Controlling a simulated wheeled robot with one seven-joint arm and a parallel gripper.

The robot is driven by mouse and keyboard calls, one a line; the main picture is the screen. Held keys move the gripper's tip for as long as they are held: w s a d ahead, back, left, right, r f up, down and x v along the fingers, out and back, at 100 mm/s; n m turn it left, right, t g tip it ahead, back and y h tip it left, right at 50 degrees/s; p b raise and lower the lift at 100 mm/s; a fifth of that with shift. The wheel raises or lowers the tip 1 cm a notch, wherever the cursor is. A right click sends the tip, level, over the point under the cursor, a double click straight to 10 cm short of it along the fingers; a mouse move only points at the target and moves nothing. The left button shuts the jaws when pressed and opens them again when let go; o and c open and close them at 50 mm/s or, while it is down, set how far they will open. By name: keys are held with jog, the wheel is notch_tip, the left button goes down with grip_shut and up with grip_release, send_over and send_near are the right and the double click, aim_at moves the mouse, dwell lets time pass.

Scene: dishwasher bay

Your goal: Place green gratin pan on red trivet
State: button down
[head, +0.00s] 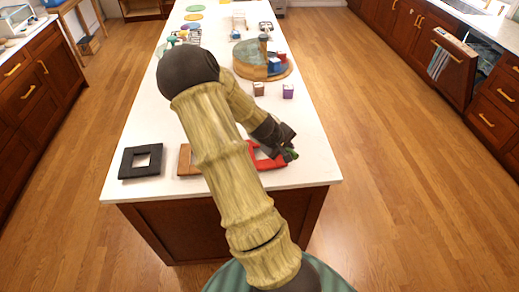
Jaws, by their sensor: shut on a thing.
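The red trivet (268,164) lies near the front right corner of the white island top, partly hidden by my arm and gripper. My gripper (289,149) is over the right part of the red trivet, shut on a small green thing (291,155), which looks like the green gratin pan. Most of the pan is hidden by the gripper. I cannot tell whether the pan touches the trivet.
A black square trivet (127,162) and a brown trivet (184,163), partly behind my arm, lie along the front edge. A brown cube (258,88), a purple cube (288,91) and a round wooden board (284,73) with items stand farther back. Wooden floor surrounds the island.

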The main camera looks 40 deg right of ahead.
jog(key=shift+s+d, duration=0.1)
jog(key=shift+s, duration=0.05)
notch_tip(320, 180, down, 6)
jog(key=shift+r+p, duration=0.15)
jog(key=shift+p, duration=0.65)
jog(key=shift+f+p, duration=0.7)
jog(key=shift+f, duration=1.4)
jog(key=c, duration=1.3)
grip_release()
jog(key=shift+o, duration=0.2)
